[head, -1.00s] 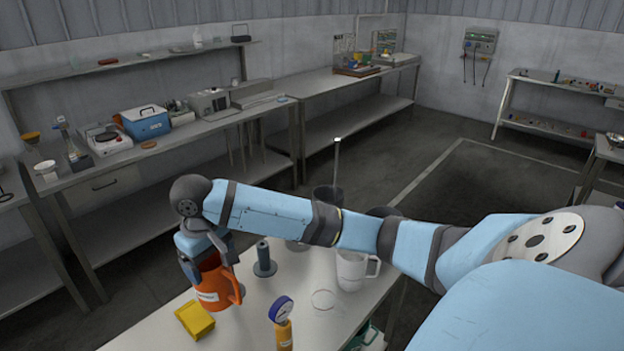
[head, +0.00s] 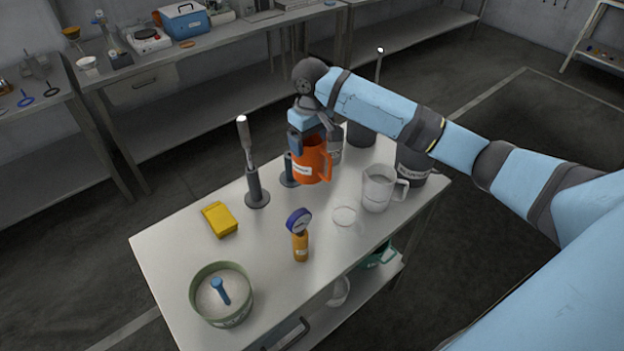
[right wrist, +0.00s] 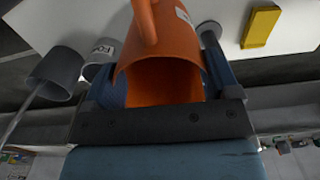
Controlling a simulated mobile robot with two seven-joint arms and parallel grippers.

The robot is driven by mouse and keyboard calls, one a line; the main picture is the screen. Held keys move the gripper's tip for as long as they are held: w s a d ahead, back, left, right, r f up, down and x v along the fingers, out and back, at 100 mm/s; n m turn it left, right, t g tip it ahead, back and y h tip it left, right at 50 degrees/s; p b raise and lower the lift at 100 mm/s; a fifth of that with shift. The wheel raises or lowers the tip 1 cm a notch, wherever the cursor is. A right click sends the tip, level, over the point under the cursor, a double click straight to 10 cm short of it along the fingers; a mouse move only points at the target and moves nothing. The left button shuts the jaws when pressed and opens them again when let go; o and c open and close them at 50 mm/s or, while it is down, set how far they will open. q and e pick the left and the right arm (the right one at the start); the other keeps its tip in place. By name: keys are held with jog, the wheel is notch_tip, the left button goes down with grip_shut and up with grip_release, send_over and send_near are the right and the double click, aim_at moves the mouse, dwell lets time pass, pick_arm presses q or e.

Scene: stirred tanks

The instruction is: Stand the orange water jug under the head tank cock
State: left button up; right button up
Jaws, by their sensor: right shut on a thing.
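The orange water jug (head: 309,168) has a white label and a handle on its right. My right gripper (head: 311,143) is shut on it, and the jug hangs upright over the far part of the white table (head: 170,255). In the right wrist view the jug (right wrist: 165,50) sits between the fingers (right wrist: 160,90), its open mouth towards the camera. Whether its base touches the table is hard to tell. I cannot make out the head tank cock. My left gripper is not in view.
Dark grey vessels (head: 361,134) stand behind and right of the jug.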

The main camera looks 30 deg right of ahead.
aim_at(311, 177)
notch_tip(311, 177, down, 13)
jog(key=shift+r+p, duration=0.1)
jog(key=shift+p, duration=0.35)
jog(key=o, duration=1.1)
jog(key=shift+c, duration=0.2)
